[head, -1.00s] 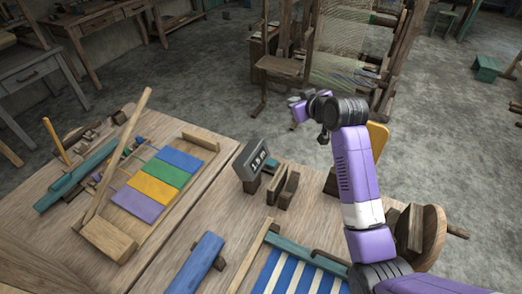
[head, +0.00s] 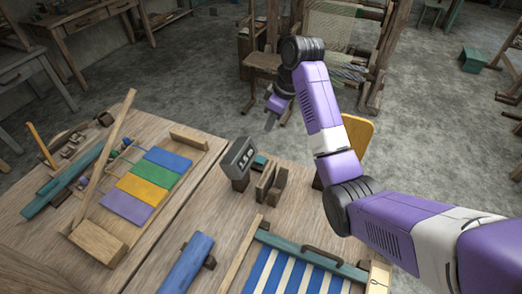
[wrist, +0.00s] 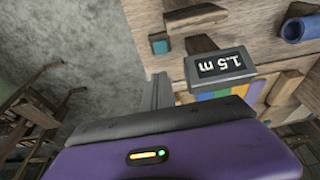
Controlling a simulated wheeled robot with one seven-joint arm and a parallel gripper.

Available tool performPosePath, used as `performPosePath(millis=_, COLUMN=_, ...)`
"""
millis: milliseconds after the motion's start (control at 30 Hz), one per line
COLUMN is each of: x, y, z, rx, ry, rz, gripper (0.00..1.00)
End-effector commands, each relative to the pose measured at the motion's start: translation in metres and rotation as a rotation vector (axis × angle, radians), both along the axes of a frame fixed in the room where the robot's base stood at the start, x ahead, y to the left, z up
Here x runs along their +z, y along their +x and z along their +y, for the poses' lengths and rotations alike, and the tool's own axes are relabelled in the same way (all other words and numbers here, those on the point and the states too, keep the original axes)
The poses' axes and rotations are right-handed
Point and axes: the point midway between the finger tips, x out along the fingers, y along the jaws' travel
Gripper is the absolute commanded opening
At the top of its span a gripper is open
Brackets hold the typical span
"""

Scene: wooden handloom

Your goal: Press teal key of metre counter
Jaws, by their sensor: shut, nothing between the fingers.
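The metre counter (head: 240,158) is a small grey box with a dark display on the bench. In the wrist view the counter (wrist: 220,67) shows upside down and reads 1.5 m. A small teal block, which looks like the teal key (head: 260,161), sits just right of it. In the wrist view the teal key (wrist: 160,45) lies on the wood beyond the fingers. My gripper (head: 270,123) points down, shut and empty, above and behind the counter and key, apart from both. Its grey fingers (wrist: 156,92) show beside the counter in the wrist view.
Wooden uprights (head: 270,185) stand right of the counter. A blue-and-white striped cloth (head: 295,272) and a blue roll (head: 187,264) lie in front. Open floor lies behind the bench.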

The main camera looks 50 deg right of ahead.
Motion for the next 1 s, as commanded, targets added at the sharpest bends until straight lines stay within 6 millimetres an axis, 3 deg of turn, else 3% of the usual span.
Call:
performPosePath(millis=200, x=-0.002, y=0.001, z=0.0, rx=-0.001, ry=0.0, rz=-0.001, gripper=0.0)
performPosePath(millis=367, x=-0.018, y=0.005, z=0.002, rx=-0.002, ry=0.002, rz=0.002, gripper=0.0)
performPosePath(millis=800, x=-0.097, y=0.027, z=0.01, rx=-0.002, ry=0.001, rz=0.001, gripper=0.0)
performPosePath(millis=1000, x=-0.124, y=0.026, z=0.01, rx=-0.004, ry=0.0, rz=0.0, gripper=0.0)
